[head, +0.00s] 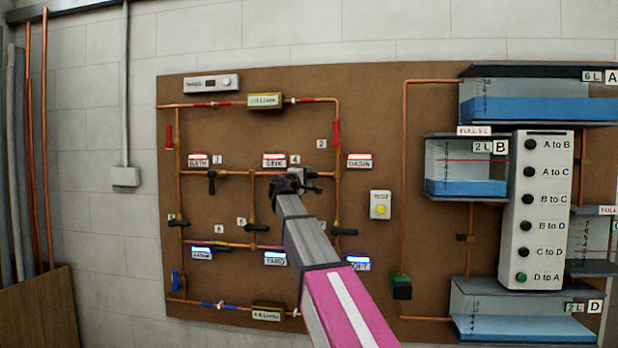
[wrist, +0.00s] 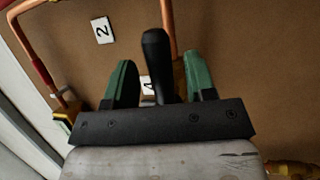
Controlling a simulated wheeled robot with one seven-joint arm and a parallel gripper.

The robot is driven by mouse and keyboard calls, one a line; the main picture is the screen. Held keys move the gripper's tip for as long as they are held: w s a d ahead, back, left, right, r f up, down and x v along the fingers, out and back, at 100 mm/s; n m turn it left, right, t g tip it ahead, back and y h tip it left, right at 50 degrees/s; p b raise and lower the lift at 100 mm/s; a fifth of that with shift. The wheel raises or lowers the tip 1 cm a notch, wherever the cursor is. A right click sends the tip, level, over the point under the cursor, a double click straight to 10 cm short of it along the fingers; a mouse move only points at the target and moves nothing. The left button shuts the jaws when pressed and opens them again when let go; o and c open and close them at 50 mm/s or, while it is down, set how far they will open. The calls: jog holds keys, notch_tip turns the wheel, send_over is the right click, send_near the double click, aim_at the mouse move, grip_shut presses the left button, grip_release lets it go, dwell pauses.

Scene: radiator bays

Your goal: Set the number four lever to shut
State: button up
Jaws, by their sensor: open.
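The number four label (head: 295,160) is on the brown board in the head view, just above my gripper (head: 291,184). In the wrist view the label (wrist: 149,86) is partly hidden behind a black lever (wrist: 154,50). The lever's rounded handle stands between the two green fingers of my gripper (wrist: 161,72), with a visible gap on each side. My gripper is open around it and not closed on it. In the head view my arm and gripper cover most of this valve, so I cannot tell the lever's angle to its pipe there.
The number two label (wrist: 103,30) and a copper pipe (wrist: 171,16) are close by in the wrist view. Other black levers (head: 211,183) sit on the pipework to the left and below. A box with a yellow button (head: 380,205) is right of my gripper.

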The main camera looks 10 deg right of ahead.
jog(key=shift+x, duration=0.85)
jog(key=shift+c, duration=0.3)
grip_shut()
